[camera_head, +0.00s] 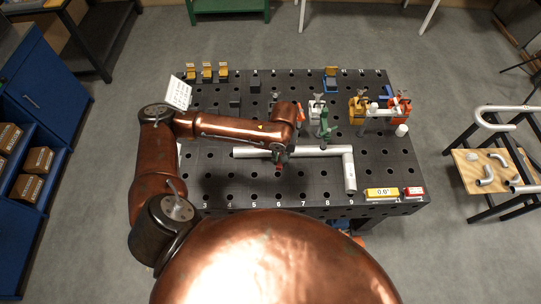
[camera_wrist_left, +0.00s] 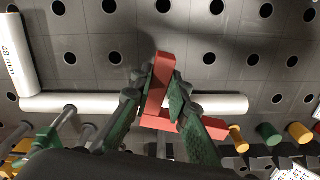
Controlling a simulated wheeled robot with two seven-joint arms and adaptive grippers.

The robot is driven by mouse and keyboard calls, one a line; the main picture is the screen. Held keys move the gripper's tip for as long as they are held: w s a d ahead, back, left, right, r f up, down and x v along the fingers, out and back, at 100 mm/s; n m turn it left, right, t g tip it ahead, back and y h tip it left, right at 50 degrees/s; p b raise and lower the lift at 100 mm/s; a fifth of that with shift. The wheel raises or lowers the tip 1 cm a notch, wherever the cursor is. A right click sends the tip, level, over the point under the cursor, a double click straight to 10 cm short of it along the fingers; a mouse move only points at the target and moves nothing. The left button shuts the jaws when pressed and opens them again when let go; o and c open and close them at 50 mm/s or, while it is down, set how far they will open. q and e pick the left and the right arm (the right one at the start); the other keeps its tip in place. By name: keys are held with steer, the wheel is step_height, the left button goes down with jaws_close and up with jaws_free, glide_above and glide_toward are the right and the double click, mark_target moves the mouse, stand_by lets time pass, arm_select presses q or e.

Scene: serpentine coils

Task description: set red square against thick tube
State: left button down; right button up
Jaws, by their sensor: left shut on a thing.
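The red square (camera_wrist_left: 159,80) is an L-shaped red piece. My left gripper (camera_wrist_left: 163,97), with green fingers, is shut on it in the left wrist view. In the head view my left gripper (camera_head: 280,158) is over the middle of the table, with a bit of the red square (camera_head: 280,169) showing below it. The thick tube (camera_head: 315,152) is a pale tube lying across the table with a bend at its right end. In the left wrist view the tube (camera_wrist_left: 75,103), marked 48 mm, passes behind the red square. I cannot tell whether they touch. My right gripper is out of view.
The black perforated table (camera_head: 230,183) is bare in front of the tube. A yellow angle gauge (camera_head: 381,194) and a red block (camera_head: 414,191) stand at its front right. Clamps, among them a yellow clamp (camera_head: 357,108) and a green clamp (camera_head: 323,125), stand behind the tube.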

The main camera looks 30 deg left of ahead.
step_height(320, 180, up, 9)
steer(key=p, duration=0.8)
arm_select(q)
steer(key=a+f+n+b, duration=0.1)
steer(key=f+b, duration=0.1)
steer(key=f, duration=0.1)
steer(key=a+f+n+b, duration=0.1)
steer(key=a+f+b, duration=0.1)
steer(key=f, duration=0.1)
steer(key=a+f+n+b, duration=0.1)
steer(key=f+b, duration=0.1)
steer(key=f, duration=0.1)
steer(key=shift+s+a+f, duration=0.2)
steer(key=shift+s+a, duration=0.05)
steer(key=shift+a, duration=0.05)
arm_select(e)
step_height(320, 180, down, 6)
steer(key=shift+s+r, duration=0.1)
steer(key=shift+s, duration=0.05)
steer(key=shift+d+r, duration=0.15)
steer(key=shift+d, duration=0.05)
arm_select(q)
steer(key=shift+s+p, duration=0.1)
steer(key=shift+p, duration=0.4)
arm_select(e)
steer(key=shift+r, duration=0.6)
